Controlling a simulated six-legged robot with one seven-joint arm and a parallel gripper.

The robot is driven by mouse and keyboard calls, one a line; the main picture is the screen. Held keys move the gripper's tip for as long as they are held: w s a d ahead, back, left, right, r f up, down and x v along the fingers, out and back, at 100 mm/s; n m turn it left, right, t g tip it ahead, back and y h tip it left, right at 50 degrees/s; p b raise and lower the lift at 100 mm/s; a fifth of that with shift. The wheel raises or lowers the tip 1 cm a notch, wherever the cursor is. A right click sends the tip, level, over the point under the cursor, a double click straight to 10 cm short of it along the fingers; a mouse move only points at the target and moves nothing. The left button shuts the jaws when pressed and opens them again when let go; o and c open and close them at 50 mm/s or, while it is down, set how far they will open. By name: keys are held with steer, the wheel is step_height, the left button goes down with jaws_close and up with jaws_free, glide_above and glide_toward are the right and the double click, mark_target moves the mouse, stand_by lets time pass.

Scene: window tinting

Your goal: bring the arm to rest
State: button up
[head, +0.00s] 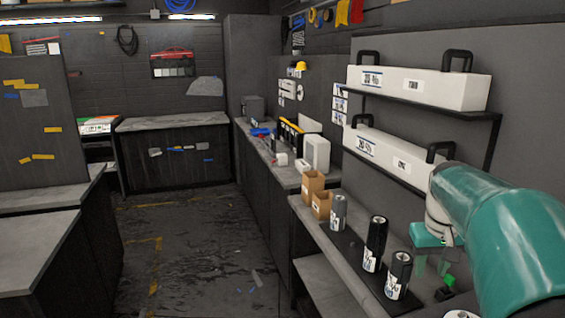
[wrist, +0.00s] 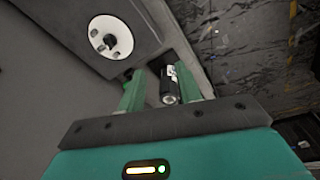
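My gripper (head: 432,266) hangs over the right-hand bench in the head view, pointing down, with my teal arm reaching in from the right edge. In the wrist view its two green fingers (wrist: 160,88) stand apart with a gap between them. A black can with a white label (wrist: 170,88) shows beyond that gap, and I see no contact with it. Nothing appears held.
Another black can (head: 375,244) and a grey can (head: 338,212) stand farther along the bench (head: 340,258). A small green-topped black object (head: 449,282) is right of my gripper. White boxes with black handles (head: 415,86) sit on shelves above. The floor (head: 195,250) to the left is mostly open.

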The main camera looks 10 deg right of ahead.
steer(key=s+a+f+n+t, duration=0.1)
steer(key=s+a, duration=0.2)
steer(key=a, duration=0.6)
steer(key=s+a+f+n+t, duration=0.1)
steer(key=s+a, duration=0.3)
steer(key=a, duration=0.4)
steer(key=s+a+f+n+t+y, duration=0.1)
steer(key=s+a, duration=0.3)
steer(key=a, duration=0.5)
steer(key=shift+a+t, duration=0.3)
steer(key=shift+t, duration=0.5)
steer(key=shift+d, duration=0.2)
